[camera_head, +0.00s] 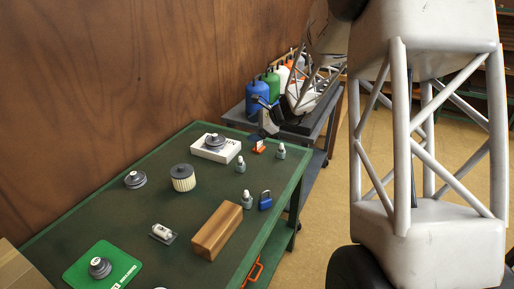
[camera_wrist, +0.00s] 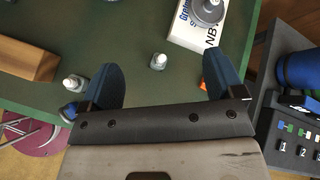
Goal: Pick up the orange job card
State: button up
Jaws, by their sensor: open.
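The orange job card (camera_head: 258,147) is a small orange piece near the far right edge of the green bench, beside the white box's corner. In the wrist view only a sliver of orange (camera_wrist: 203,86) shows, at the inner edge of the right finger, which hides the rest. My gripper (camera_head: 266,130) is above that far end of the bench, close to the card. In the wrist view my gripper (camera_wrist: 162,72) has its two dark blue fingers wide apart, with nothing between them but a small bottle seen below.
Small grey bottles (camera_head: 281,151), a blue padlock (camera_head: 265,201) and a wooden block (camera_head: 217,231) stand nearby. A white box (camera_head: 216,148) bears a dark grey disc-like part. A ribbed filter (camera_head: 183,178) stands left. Beyond is a grey side table with coloured jugs (camera_head: 271,84).

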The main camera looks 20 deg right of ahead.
aim_at(259, 143)
jog(key=w+d+f+m+t, duration=0.4)
jog(key=w+d+f+m, duration=0.4)
jog(key=w+d+f, duration=0.4)
jog(key=shift+w+d+f, duration=0.3)
jog(key=shift+w+d, duration=0.1)
jog(key=shift+d, duration=0.05)
jog(key=shift+a, duration=0.1)
jog(key=shift+x, duration=1.2)
jog(key=shift+w+f+h, duration=0.1)
jog(key=shift+w+h, duration=0.05)
jog(key=shift+h, duration=0.15)
jog(key=shift+x, duration=2.45)
jog(key=c, duration=1.2)
jog(key=shift+r, duration=0.25)
jog(key=shift+c, duration=0.2)
